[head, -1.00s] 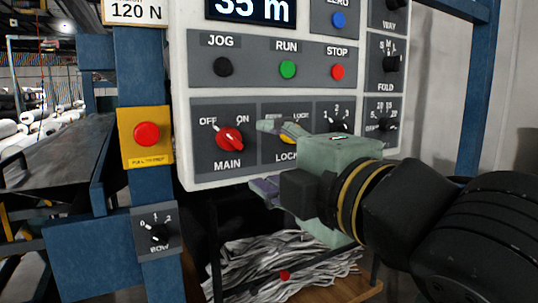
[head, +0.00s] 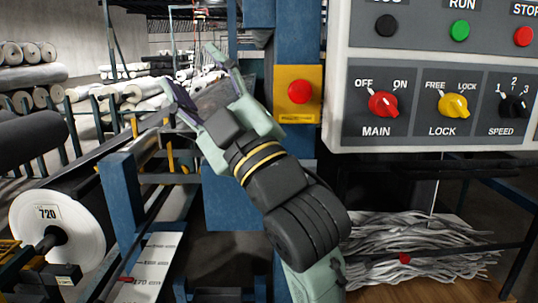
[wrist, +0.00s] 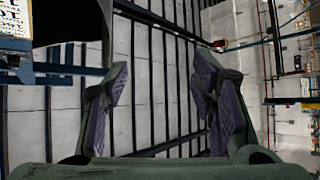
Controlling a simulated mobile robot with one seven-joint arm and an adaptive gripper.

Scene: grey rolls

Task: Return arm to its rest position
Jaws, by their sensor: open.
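My gripper (head: 200,82) is raised at the left of the control panel in the head view, pointing up and to the left. Its two fingers are spread apart with nothing between them. In the wrist view the purple-padded fingers (wrist: 160,95) stand wide apart, with a pale wall and dark bars behind them. My black forearm with yellow rings comes up from the bottom middle of the head view. My gripper is apart from the panel and its knobs.
The grey control panel (head: 430,62) has a red MAIN knob (head: 383,104) and a yellow LOCK knob (head: 453,105). A red stop button on a yellow plate (head: 282,76) sits on the blue post just right of my gripper. A roll marked 720 (head: 62,225) lies lower left.

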